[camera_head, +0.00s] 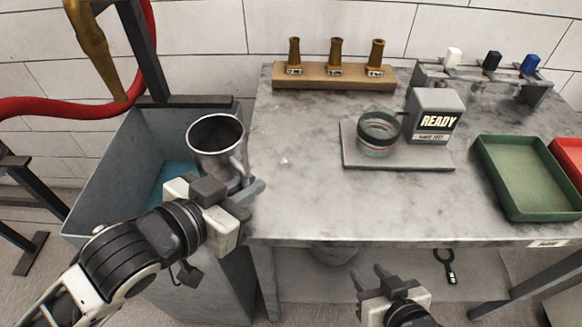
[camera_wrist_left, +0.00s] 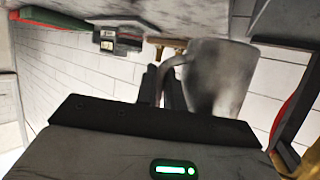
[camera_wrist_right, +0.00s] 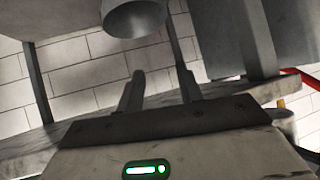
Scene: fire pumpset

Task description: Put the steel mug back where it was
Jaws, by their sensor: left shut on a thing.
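The steel mug (camera_head: 205,158) is held upright or nearly so above the grey tank (camera_head: 100,180), just left of the bench. Its open mouth faces up, with no contents that I can make out. My left gripper (camera_head: 236,190) is shut on the mug's handle, on the side towards the bench. In the left wrist view the mug (camera_wrist_left: 222,78) shows blurred beside the closed fingers (camera_wrist_left: 166,88). My right gripper (camera_head: 372,278) is low in front of the bench's front edge. Its fingers (camera_wrist_right: 160,92) are apart with nothing between them.
The bench (camera_head: 300,200) has clear room at its left. A wooden rack (camera_head: 310,82) with brass nozzles stands at the back. A plate (camera_head: 400,162) carries a jar (camera_head: 378,138) and a READY box (camera_head: 436,103). A green tray (camera_head: 525,175) lies right. A red hose (camera_head: 60,105) hangs left.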

